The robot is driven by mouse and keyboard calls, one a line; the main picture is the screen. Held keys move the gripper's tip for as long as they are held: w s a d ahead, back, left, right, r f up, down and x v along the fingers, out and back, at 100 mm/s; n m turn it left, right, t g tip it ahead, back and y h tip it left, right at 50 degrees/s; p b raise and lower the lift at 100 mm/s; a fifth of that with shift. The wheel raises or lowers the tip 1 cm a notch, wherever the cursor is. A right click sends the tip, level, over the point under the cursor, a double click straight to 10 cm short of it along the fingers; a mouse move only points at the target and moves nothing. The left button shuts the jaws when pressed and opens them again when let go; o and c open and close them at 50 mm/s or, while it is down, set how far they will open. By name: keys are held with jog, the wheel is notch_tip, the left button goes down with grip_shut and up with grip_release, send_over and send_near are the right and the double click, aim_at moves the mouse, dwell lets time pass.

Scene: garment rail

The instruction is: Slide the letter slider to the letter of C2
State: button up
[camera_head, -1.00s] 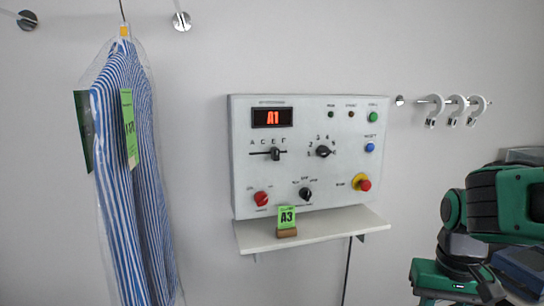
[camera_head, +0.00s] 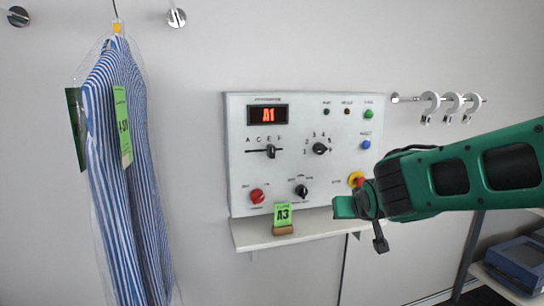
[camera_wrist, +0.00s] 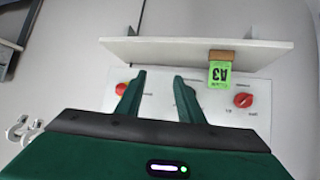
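The grey-white control panel (camera_head: 236,170) hangs on the wall. Its letter slider (camera_head: 270,151) is a dark knob on a horizontal track under the letters A, C, E and F; it stands about under E. The red display (camera_head: 268,116) reads A1. A black number dial (camera_head: 320,149) sits to the slider's right. A green card (camera_head: 283,214) marked A3 stands on the shelf below. My gripper (camera_wrist: 159,76) is open and empty in the wrist view, its green fingers apart before the panel's lower part. The slider is not visible there. In the head view the arm reaches in from the right.
The shelf (camera_head: 300,235) juts out under the panel. A red-and-yellow stop button (camera_head: 356,179) is close to my arm. A bagged striped shirt (camera_head: 125,170) hangs at left. A rail with white hooks (camera_head: 453,104) is at right. The space before the slider is clear.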

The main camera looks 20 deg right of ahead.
jog(key=w+a+r+n+t+y, duration=0.1)
jog(key=w+a+r+n+t, duration=0.1)
jog(key=w+a+r+t, duration=0.35)
jog(key=n+t+y, duration=0.1)
jog(key=t+y, duration=0.1)
jog(key=y, duration=0.1)
send_near(273, 152)
jog(key=w, duration=0.9)
jog(key=shift+w+a+f, duration=0.1)
jog(key=shift+w, duration=0.2)
grip_shut()
